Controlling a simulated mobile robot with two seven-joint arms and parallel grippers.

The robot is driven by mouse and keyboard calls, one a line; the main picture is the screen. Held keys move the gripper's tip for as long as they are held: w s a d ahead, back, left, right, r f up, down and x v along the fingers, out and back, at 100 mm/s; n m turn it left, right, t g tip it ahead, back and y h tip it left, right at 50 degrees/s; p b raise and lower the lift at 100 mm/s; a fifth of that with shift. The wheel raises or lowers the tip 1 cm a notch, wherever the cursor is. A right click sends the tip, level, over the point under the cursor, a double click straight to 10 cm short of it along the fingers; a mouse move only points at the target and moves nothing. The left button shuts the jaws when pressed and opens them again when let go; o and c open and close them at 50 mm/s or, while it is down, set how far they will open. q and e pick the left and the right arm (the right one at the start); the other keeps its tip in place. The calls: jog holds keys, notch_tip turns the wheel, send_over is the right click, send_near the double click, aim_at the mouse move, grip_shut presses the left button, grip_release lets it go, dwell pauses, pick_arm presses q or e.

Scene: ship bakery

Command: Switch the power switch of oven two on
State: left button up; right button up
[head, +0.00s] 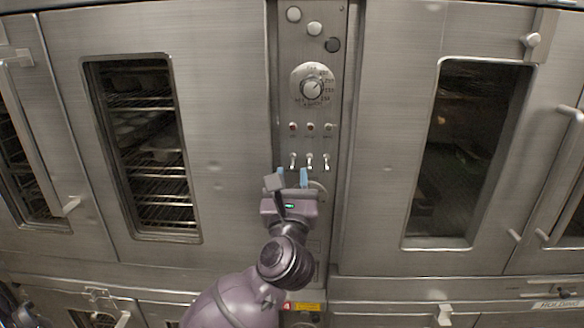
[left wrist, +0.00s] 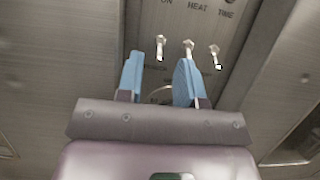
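The control panel (head: 285,75) between the oven doors carries a row of three small metal toggle switches. The left toggle switch (head: 292,160) is below the leftmost indicator light; in the left wrist view this switch (left wrist: 160,47) is in the column labelled ON. The other columns read HEAT and TIME. I cannot tell clearly which way the levers are set. My left gripper (head: 292,176) is just below the switches, fingers up, open and empty. In the left wrist view the blue fingertips (left wrist: 159,75) are apart, with the left switch beyond the gap between them. Contact is not visible.
A round dial (head: 312,87) and several round buttons are higher on the panel. An oven door with a window (head: 143,145) is left of the panel, and another windowed door (head: 470,150) is right. Door handles (head: 562,165) stick out at the sides.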

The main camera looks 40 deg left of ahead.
pick_arm(q)
jog(key=shift+x, duration=0.9)
grip_shut()
